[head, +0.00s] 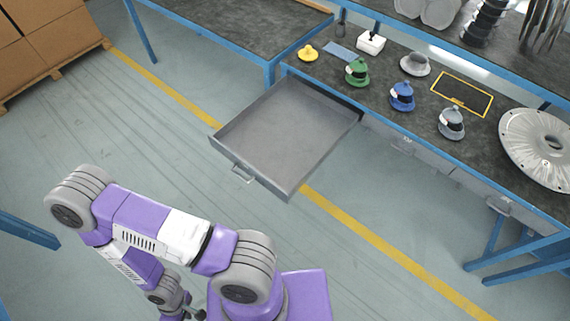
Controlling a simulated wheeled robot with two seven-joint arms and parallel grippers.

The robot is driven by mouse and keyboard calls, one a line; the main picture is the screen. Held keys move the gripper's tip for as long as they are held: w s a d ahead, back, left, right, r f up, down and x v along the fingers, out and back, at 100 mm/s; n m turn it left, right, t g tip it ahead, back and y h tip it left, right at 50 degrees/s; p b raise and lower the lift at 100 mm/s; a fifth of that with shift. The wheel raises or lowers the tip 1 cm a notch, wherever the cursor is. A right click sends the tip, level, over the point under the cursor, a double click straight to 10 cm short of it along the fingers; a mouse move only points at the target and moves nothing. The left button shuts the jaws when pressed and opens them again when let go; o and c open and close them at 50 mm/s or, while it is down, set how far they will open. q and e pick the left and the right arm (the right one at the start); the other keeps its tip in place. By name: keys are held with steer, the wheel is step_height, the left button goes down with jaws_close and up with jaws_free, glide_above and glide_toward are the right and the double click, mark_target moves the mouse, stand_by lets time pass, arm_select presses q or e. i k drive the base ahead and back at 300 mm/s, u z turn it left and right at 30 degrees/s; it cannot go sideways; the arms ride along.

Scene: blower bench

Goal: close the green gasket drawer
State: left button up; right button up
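A grey, empty drawer (226,154) is pulled far out from under the bench at the centre of the head view. Its front panel carries a pale bar handle (242,174). I see no green on the drawer. My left gripper (192,313) is at the bottom edge, well below and apart from the drawer handle. It is small and partly cut off, so I cannot tell if its fingers are open. My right gripper is not in view.
The bench top (385,118) holds a green-based part (357,72), a blue-based part (402,97), a grey one (451,124) and a large metal disc (541,148). Closed drawers (434,160) sit right of the open one. The floor before the drawer is clear.

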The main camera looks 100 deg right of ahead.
mark_target(281, 138)
steer(key=z, duration=3.05)
steer(key=k, duration=0.8)
steer(key=z, duration=2.55)
steer(key=i, duration=0.2)
steer(key=u, duration=1.55)
steer(key=i, duration=1.35)
steer(key=u, duration=1.15)
steer(key=i, duration=0.3)
steer(key=u, duration=0.2)
